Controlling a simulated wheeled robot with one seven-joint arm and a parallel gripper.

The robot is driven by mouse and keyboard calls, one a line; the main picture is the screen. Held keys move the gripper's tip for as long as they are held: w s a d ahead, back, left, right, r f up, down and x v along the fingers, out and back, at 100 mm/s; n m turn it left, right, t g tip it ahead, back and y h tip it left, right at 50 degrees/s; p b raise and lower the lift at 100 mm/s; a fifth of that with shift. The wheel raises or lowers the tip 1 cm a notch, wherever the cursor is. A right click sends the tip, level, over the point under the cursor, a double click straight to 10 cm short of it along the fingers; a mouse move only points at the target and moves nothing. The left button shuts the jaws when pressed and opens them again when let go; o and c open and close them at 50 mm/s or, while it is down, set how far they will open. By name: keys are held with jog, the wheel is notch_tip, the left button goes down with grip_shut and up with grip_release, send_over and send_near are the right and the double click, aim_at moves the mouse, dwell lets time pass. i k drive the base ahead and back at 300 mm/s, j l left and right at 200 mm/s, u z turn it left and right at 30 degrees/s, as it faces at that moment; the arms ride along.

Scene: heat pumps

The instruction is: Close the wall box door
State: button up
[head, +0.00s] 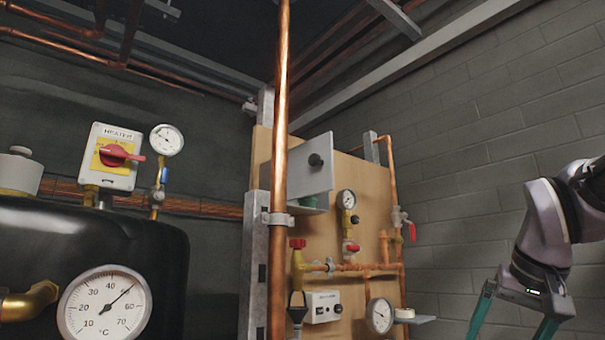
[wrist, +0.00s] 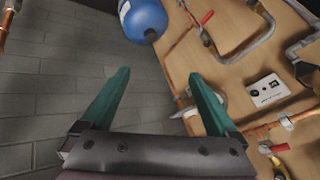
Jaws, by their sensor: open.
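The wall box door (head: 304,172) is a flat grey panel with a round black knob (head: 316,160), high on the wooden board in the head view. It stands out at an angle from the board, so it looks open. A bit of green shows just under the door. My gripper (head: 513,325) is at the lower right, well apart from the door and lower than it. Its teal fingers are spread and empty, also in the wrist view (wrist: 158,78). I cannot make out the door in the wrist view.
A vertical copper pipe (head: 281,100) stands before the board. Gauges, valves and a small white control box (head: 323,307) sit below the door. A black tank (head: 100,240) fills the left. A blue vessel (wrist: 145,18) shows ahead of my fingers. Space before the brick wall (head: 470,140) looks free.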

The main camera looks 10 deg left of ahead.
aim_at(311, 164)
jog(key=k+l+u, duration=0.1)
jog(key=k+u, duration=0.6)
jog(key=u, duration=0.2)
